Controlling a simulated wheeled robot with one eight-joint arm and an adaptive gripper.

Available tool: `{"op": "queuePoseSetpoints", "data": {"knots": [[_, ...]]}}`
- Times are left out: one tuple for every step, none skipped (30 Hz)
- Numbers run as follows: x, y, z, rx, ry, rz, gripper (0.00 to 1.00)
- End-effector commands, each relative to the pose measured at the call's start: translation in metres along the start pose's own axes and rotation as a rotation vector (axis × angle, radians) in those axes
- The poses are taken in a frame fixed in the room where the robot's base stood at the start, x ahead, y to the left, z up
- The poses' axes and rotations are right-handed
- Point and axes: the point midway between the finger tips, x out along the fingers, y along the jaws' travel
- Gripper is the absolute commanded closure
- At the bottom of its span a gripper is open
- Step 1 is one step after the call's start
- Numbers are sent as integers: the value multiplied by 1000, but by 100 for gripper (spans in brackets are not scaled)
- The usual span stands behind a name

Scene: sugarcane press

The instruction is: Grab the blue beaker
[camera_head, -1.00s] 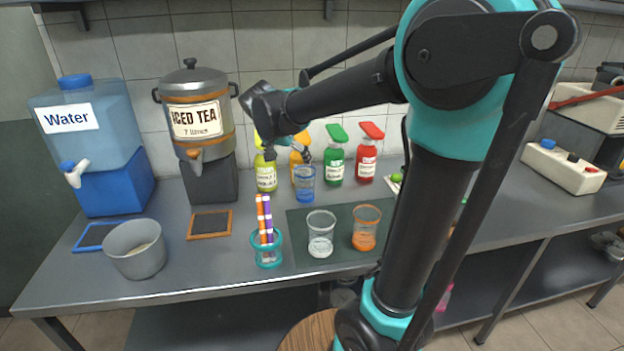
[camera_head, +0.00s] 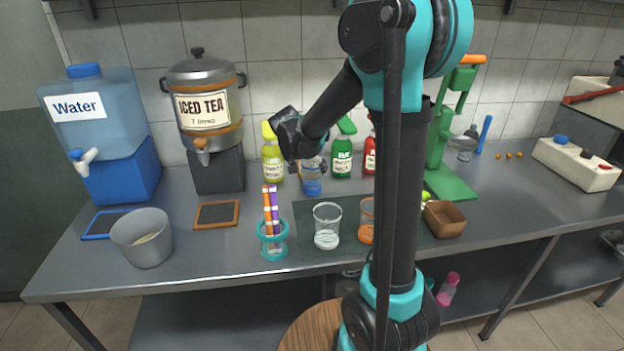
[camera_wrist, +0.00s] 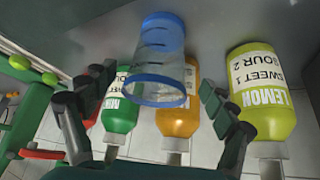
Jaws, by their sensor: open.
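The blue beaker (camera_head: 311,181) is a clear cup with a blue rim and blue base. It stands on the counter in front of the syrup bottles. In the wrist view the beaker (camera_wrist: 160,62) lies between and beyond my open fingers, with its blue rim nearest. My gripper (camera_wrist: 148,118) is open and empty around the line to the beaker, with no finger visibly touching it. In the head view my gripper (camera_head: 308,157) is just above and behind the beaker's top, and my wrist hides part of it.
Close behind stand the yellow lemon bottle (camera_head: 273,160), green bottle (camera_head: 342,158) and red bottle (camera_head: 370,155); an orange bottle (camera_wrist: 180,108) shows in the wrist view. A clear beaker (camera_head: 327,228), orange beaker (camera_head: 366,222) and tube holder (camera_head: 272,246) stand in front. A green press (camera_head: 440,140) is right.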

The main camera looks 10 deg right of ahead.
Motion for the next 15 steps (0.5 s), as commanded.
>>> {"op": "queuePoseSetpoints", "data": {"knots": [[6,0,0,1,0,1,15],[10,1,0,1,0,1,15],[16,1,0,1,0,1,15],[21,2,1,0,0,1,15],[25,2,1,0,0,1,15],[31,3,1,1,0,1,15],[34,3,1,1,0,1,15],[38,3,1,1,0,1,15],[41,2,1,1,1,1,15],[43,2,1,1,1,1,15],[45,2,1,0,1,0,15],[47,2,1,0,1,0,15],[47,2,1,0,1,0,15],[48,2,1,-1,1,0,15],[48,2,1,-1,1,0,15]]}}
